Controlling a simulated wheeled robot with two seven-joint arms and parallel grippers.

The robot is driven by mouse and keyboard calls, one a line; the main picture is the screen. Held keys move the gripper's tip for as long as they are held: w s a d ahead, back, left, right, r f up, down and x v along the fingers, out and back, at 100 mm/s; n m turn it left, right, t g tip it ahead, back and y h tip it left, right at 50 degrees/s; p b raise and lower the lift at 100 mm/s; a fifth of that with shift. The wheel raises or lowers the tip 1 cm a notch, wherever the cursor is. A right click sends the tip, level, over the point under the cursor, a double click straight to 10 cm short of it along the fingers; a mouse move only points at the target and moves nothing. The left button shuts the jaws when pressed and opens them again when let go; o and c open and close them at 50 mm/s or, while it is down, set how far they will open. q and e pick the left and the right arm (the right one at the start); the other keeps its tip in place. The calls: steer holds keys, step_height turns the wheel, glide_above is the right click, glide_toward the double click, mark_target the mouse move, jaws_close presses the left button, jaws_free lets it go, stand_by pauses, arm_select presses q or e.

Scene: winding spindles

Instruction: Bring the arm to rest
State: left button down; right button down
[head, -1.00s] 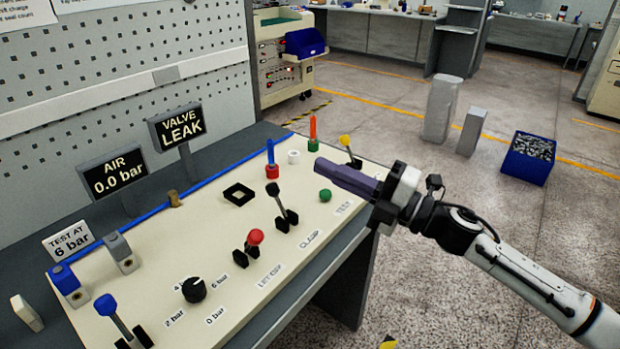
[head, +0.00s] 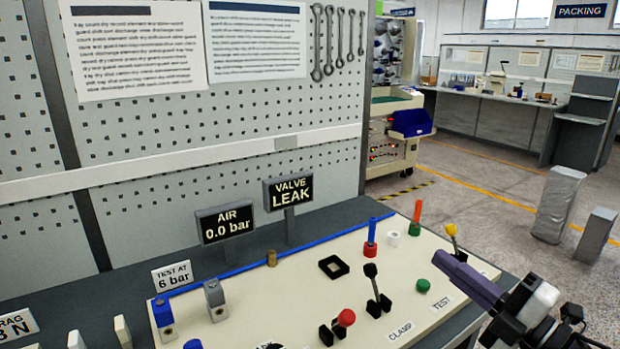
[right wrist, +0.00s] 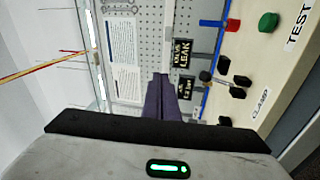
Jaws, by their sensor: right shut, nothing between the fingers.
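My right gripper (head: 468,280) is at the lower right of the head view, its purple fingers pointing up and left over the right end of the cream panel (head: 290,294). The fingers are together with nothing between them. In the right wrist view the shut fingers (right wrist: 161,95) point toward the pegboard wall. The green button (head: 423,285) and the black clamp lever (head: 372,285) are left of the fingers, apart from them. A yellow-topped lever (head: 452,233) stands just beyond the fingertips; I cannot tell the gap. My left gripper is not in view.
The panel also carries a red-knobbed lever (head: 345,318), a blue spindle (head: 371,232) and an orange spindle (head: 417,212). Signs reading AIR 0.0 bar (head: 225,222) and VALVE LEAK (head: 289,191) stand behind it. Grey posts (head: 558,205) stand on the open floor at right.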

steer(key=s+d+f+m+g+h, duration=0.1)
steer(key=s+f+m+h, duration=0.25)
steer(key=f+m, duration=0.2)
steer(key=s+f+m+g+h, duration=0.2)
steer(key=f+m+h, duration=0.25)
steer(key=f, duration=0.25)
steer(key=s+d+f+m+g+h, duration=0.1)
steer(key=s+f+m+h, duration=0.2)
steer(key=f+m, duration=0.3)
steer(key=s+a+f+m+g, duration=0.2)
steer(key=s+a+f+g, duration=0.1)
steer(key=s, duration=0.4)
steer(key=s+a+f+m+g, duration=0.1)
steer(key=s+a+f+g, duration=0.15)
steer(key=s, duration=0.35)
steer(key=s+a+f+m+g, duration=0.2)
steer(key=s+f+g, duration=0.15)
steer(key=s, duration=0.35)
steer(key=w+a+f+t+y, duration=0.1)
steer(key=w+a+f+t, duration=0.1)
steer(key=f, duration=0.4)
steer(key=w+a+f+t+y, duration=0.2)
steer(key=a+f, duration=0.1)
steer(key=f, duration=0.3)
steer(key=shift+f, duration=0.25)
